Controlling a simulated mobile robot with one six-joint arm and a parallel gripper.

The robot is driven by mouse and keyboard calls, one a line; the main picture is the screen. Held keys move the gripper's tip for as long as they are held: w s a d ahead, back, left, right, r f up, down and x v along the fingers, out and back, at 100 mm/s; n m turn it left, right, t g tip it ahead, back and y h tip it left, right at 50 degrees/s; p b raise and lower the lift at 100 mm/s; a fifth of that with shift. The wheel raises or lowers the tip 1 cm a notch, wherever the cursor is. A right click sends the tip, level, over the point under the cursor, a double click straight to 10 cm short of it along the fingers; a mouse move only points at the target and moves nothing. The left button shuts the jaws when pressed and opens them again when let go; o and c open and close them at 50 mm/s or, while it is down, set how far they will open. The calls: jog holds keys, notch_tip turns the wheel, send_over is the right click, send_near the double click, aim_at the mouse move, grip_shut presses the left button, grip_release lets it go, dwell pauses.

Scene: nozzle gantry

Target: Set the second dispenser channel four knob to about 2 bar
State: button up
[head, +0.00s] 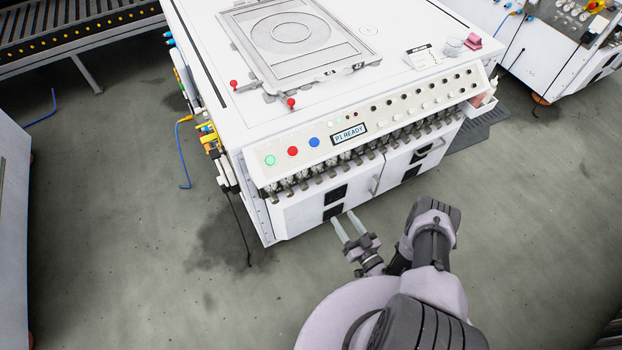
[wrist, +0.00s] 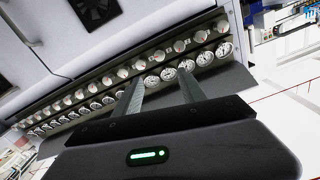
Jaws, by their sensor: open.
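The dispenser knobs and gauges belong to a white machine (head: 300,205). In the wrist view a long row of small round knobs (wrist: 152,57) runs above a matching row of white-faced gauges (wrist: 169,74). In the head view this row (head: 365,153) shows under the front panel's lip. No label or gauge reading is legible, so I cannot tell which knob is channel four of the second dispenser. My gripper (head: 343,217) is open and empty, low in front of the machine's cabinet doors. In the wrist view its two fingers (wrist: 160,77) are spread and overlap the gauges; nothing lies between them.
The sloped control panel (head: 400,108) carries green, red and blue buttons and a display (head: 349,134) reading "P1 READY". A door handle (head: 375,185) sticks out from the cabinet. A conveyor (head: 70,35) stands far left, and another machine (head: 545,45) far right. The floor around is mostly clear.

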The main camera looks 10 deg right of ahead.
aim_at(320, 182)
jog(key=b+x, duration=0.5)
jog(key=x, duration=1.2)
jog(key=shift+d+b, duration=0.1)
jog(key=shift+b, duration=0.2)
grip_shut()
